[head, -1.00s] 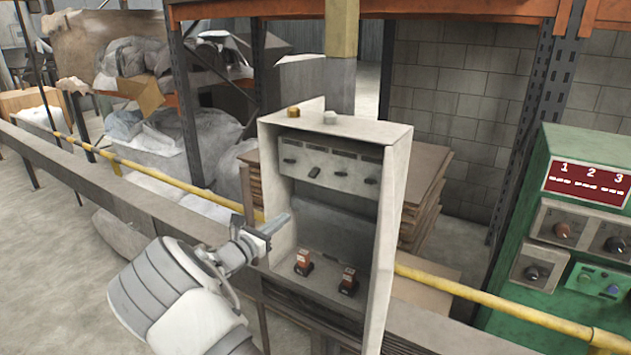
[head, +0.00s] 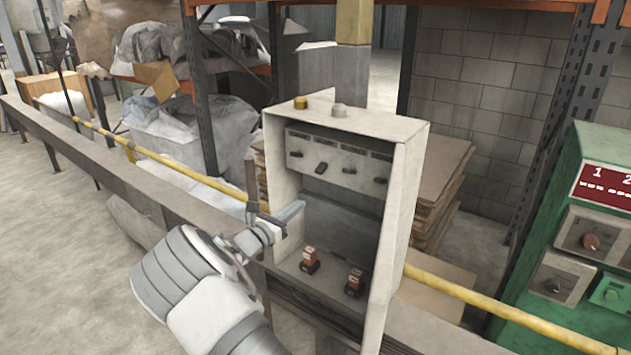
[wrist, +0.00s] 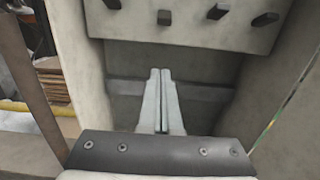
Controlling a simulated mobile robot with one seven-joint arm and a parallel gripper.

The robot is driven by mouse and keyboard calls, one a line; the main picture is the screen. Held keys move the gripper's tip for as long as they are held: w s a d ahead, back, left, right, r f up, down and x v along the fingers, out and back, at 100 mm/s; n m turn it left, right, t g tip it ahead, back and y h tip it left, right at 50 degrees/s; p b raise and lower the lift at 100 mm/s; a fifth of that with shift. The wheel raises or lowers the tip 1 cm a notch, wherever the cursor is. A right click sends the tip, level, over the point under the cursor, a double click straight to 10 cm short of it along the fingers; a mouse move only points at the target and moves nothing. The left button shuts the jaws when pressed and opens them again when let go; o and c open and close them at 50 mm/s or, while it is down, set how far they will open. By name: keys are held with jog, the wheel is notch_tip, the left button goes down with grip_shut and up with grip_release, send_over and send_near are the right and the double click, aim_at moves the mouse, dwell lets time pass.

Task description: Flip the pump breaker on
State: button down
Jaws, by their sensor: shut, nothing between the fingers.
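The breaker box is an open grey cabinet (head: 405,190) on the bench rail. Its upper panel (head: 300,160) bears a row of several small black switches, such as one (head: 321,168) left of centre; labels above them are too small to read. In the wrist view, switches (wrist: 164,17) (wrist: 217,11) (wrist: 265,19) show at the top, at differing angles. I cannot tell which is the pump breaker. My gripper (head: 302,206) is shut and empty at the cabinet's open left front, below the switch row. In the wrist view its fingertips (wrist: 160,72) lie together, apart from the switches.
The cabinet's side walls flank my gripper. A yellow rail (head: 480,297) runs alongside. A green control cabinet (head: 560,210) stands at the right. Stacked boards (head: 440,185) lie behind.

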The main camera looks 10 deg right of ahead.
aim_at(322, 168)
jog(key=w+d+r, duration=0.1)
jog(key=w+d, duration=0.1)
jog(key=w+d+r+p, duration=0.1)
jog(key=w+d, duration=0.1)
jog(key=w+d+r, duration=0.1)
jog(key=w+d, duration=0.1)
jog(key=shift+w+d+r, duration=0.1)
jog(key=shift+r, duration=0.2)
jog(key=shift+r+p, duration=0.3)
jog(key=shift+r+p, duration=0.25)
jog(key=shift+p, duration=0.25)
